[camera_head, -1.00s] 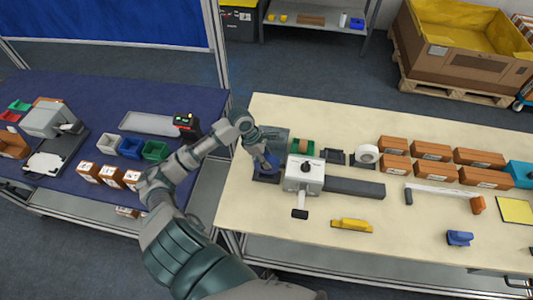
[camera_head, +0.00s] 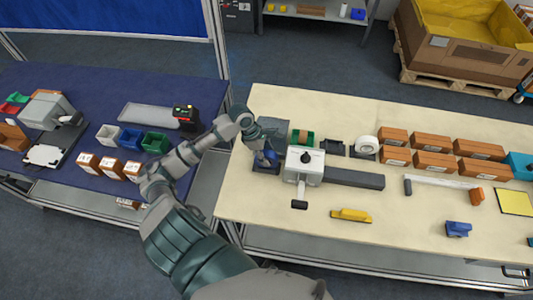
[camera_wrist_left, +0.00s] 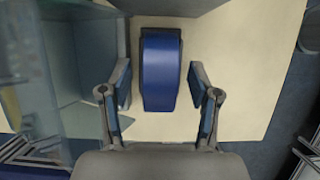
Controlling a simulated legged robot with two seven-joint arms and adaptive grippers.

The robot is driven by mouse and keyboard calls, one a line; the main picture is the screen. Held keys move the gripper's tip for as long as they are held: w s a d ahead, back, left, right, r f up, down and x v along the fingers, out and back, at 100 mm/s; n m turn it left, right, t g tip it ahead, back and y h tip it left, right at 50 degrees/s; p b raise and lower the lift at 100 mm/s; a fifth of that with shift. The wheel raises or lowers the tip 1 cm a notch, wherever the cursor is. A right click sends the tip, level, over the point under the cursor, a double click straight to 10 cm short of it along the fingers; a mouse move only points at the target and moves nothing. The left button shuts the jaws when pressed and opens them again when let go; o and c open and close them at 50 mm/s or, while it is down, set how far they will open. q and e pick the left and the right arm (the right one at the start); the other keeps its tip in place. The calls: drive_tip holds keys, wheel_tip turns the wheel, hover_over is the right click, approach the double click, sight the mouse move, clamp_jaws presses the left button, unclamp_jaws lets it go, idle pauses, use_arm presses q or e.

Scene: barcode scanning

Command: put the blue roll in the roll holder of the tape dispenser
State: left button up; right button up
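The blue roll (camera_wrist_left: 160,72) lies between the two fingers of my left gripper (camera_wrist_left: 162,88) in the left wrist view, with a narrow gap on each side. In the head view the left gripper (camera_head: 263,146) is low over the dark stand (camera_head: 266,167) at the table's left end, and partly hides the blue roll (camera_head: 268,156). The fingers are open. A dark dispenser-like base holding a white roll (camera_head: 366,143) stands at the table's middle; I cannot tell whether it is the task's tape dispenser. My right gripper is out of view.
A white and grey machine (camera_head: 304,165) stands close right of the left gripper, with a dark bar (camera_head: 354,178) beyond it. A green-sided holder (camera_head: 302,138) is behind it. A yellow tool (camera_head: 351,215) and a blue tool (camera_head: 458,229) lie in front. The front table area (camera_head: 400,232) is mostly clear.

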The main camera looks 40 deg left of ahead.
use_arm(q)
drive_tip(key=shift+r, duration=0.1)
drive_tip(key=v, duration=1.1)
drive_tip(key=shift+a+r, duration=0.25)
drive_tip(key=shift+a, duration=0.05)
